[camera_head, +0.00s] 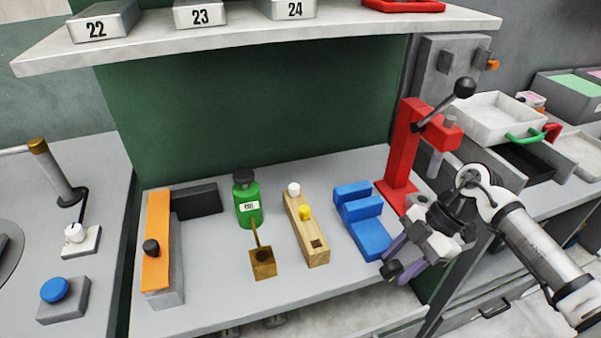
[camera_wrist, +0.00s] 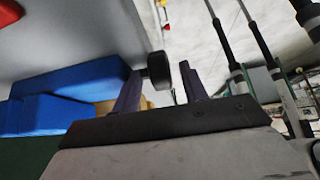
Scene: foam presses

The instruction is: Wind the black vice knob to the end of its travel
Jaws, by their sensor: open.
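The blue vice (camera_head: 366,236) stands on the grey bench, left of my gripper, and fills the left of the wrist view (camera_wrist: 75,84). Its black knob (camera_head: 390,269) is at the vice's front end, near the bench edge. In the wrist view the black knob (camera_wrist: 158,70) shows between my two purple fingertips, closer to the left one. My gripper (camera_head: 404,259) is open and tilted down at the knob; it also shows in the wrist view (camera_wrist: 161,82). I see no firm contact. Part of the knob's shaft is hidden.
A red press (camera_head: 400,160) with a lever stands right behind the vice. A wooden block (camera_head: 306,228) with white and yellow knobs, a green bottle (camera_head: 247,205) and an orange-topped block (camera_head: 157,240) stand to the left. A shelf (camera_head: 340,28) overhangs the back.

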